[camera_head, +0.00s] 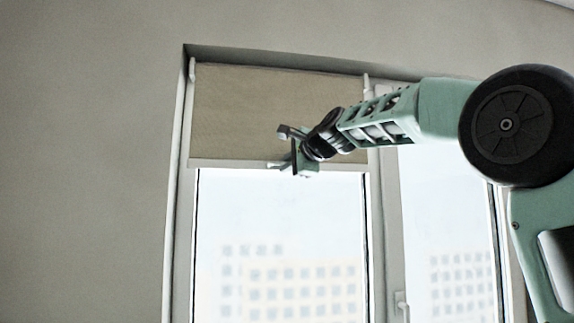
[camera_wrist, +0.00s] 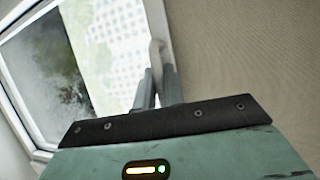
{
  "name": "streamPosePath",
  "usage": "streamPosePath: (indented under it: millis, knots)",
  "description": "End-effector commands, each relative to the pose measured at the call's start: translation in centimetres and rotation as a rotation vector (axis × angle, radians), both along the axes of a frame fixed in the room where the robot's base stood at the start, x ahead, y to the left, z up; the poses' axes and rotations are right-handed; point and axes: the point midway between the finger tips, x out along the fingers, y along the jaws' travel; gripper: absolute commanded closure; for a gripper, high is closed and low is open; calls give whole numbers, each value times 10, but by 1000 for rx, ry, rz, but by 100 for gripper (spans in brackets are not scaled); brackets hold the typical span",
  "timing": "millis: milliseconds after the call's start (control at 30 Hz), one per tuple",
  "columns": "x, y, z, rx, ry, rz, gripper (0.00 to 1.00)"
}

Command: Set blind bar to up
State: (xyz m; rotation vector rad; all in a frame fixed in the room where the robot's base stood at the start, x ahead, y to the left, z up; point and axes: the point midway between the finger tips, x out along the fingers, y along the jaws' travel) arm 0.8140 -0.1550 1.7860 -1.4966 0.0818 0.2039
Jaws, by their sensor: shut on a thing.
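The blind bar (camera_head: 230,164) is a pale horizontal bar along the lower edge of the beige blind (camera_head: 240,110), which covers the upper part of the left window pane. My gripper (camera_head: 276,165) is at the bar, right of its middle. In the wrist view the two fingers of my gripper (camera_wrist: 158,88) are close together at the blind bar (camera_wrist: 155,30), shut on it. The blind (camera_wrist: 240,50) fills the right side of that view. The fingertips and the exact spot they hold are partly hidden.
The window frame (camera_head: 180,230) borders the blind on the left. A second pane with a handle (camera_head: 402,305) is on the right. Bare wall (camera_head: 90,150) is at the left. Buildings show through the glass.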

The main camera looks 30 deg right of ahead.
Motion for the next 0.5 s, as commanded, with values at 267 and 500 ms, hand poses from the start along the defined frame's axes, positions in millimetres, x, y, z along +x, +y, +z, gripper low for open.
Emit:
streamPosePath:
  millis: [267,500]
  knots:
    - [0,0,0,0,1,0,81]
    - [-13,-1,1,-2,-3,-1,81]
